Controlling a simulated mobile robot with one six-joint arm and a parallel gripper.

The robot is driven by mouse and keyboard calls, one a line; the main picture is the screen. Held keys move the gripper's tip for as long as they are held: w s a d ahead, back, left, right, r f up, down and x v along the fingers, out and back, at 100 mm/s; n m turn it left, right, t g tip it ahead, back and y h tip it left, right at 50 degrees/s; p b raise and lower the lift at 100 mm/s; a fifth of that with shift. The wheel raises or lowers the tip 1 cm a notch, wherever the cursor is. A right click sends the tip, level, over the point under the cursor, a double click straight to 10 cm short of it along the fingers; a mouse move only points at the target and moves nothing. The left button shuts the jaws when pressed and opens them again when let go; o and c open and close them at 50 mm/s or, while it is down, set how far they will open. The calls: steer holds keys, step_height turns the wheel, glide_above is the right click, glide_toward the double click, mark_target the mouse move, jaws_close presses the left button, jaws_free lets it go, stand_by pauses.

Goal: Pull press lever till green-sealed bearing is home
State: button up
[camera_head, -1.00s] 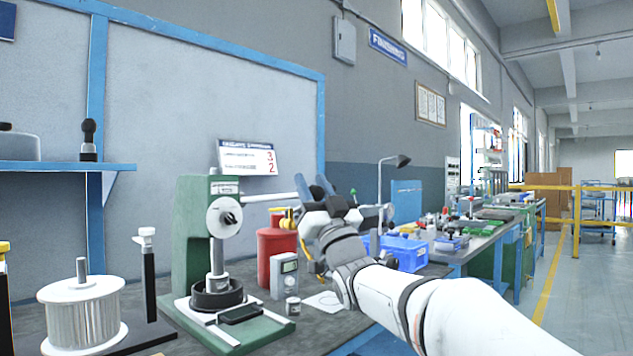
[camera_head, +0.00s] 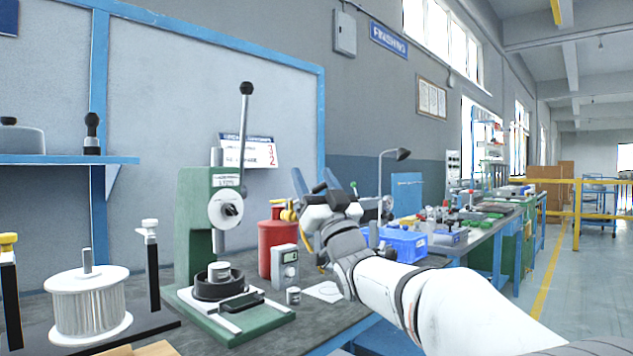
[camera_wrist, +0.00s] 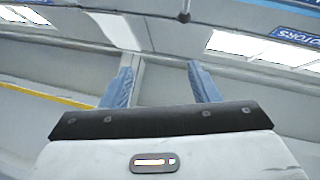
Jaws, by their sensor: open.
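The green arbor press (camera_head: 194,225) stands on the bench at left centre in the head view. Its press lever (camera_head: 245,130) points nearly straight up, with a black knob at the top. The ram (camera_head: 219,241) is raised above a dark ring-shaped housing (camera_head: 212,290) on the press base. A small grey cylindrical piece (camera_head: 218,268) sits in the housing's middle; I cannot make out a green seal on it. My gripper (camera_head: 314,182) is open and empty, right of the lever and apart from it. Its blue fingers also show in the wrist view (camera_wrist: 161,85), with nothing between them.
A red can (camera_head: 278,245) and a grey meter (camera_head: 285,267) stand between the press and my arm. A wire-wound spool (camera_head: 90,305) and black posts stand at left. A blue bin (camera_head: 403,243) and a lamp (camera_head: 403,154) lie beyond my gripper.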

steer(key=v, duration=0.8)
steer(key=shift+p, duration=0.4)
steer(key=shift+w, duration=0.1)
steer(key=w+d+r+m+g+h+p, duration=0.25)
steer(key=d+m+h+p, duration=0.2)
steer(key=h+p, duration=0.6)
steer(key=s+d+f+m+g+h+p, duration=0.25)
steer(key=s+d+g+p, duration=0.4)
steer(key=p, duration=0.55)
steer(key=s+d+f+g+h+p, duration=0.1)
steer(key=s+g+p, duration=0.4)
steer(key=s, duration=0.7)
steer(key=s+d+f+g+p, duration=0.1)
steer(key=s+d+g+p, duration=0.2)
steer(key=s+g+p, duration=0.3)
steer(key=s+p, duration=0.4)
steer(key=s, duration=0.2)
steer(key=shift+d+f+n+h, duration=0.25)
steer(key=shift+d+n+h, duration=0.05)
steer(key=shift+h, duration=0.1)
